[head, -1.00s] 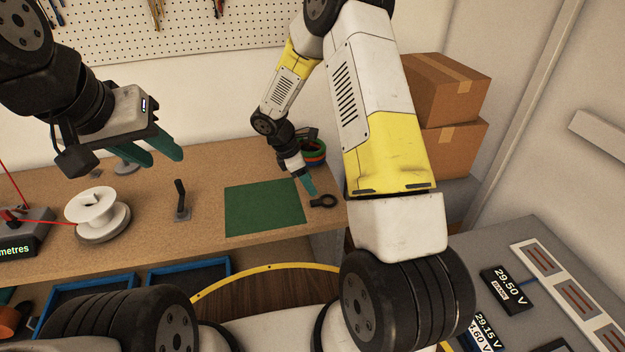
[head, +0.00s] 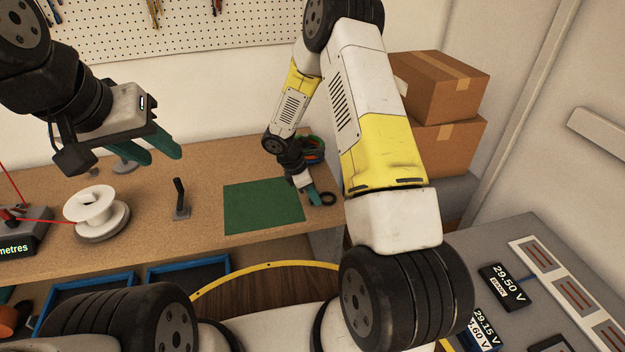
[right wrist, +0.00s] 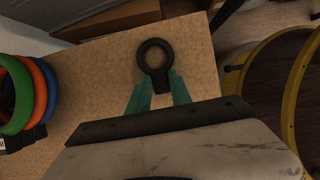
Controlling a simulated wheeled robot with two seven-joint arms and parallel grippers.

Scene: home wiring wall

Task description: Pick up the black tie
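The black tie (head: 329,198) is a closed ring with a short thick tail, lying at the right end of the wooden bench. In the right wrist view the tie (right wrist: 154,57) lies just ahead of my right gripper (right wrist: 158,91). The two green fingers are apart, one on each side of the tail, with the ring beyond their tips. In the head view my right gripper (head: 313,198) is low over the bench, and part of the tie is hidden by it. My left gripper (head: 158,153) is open and empty, above the bench at the left.
A green mat (head: 262,207) lies left of the tie. Coloured coils (head: 314,150) sit behind my right gripper and also show at left in the wrist view (right wrist: 22,95). A white spool (head: 97,212) and a small black post (head: 181,199) stand further left. The bench edge is close.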

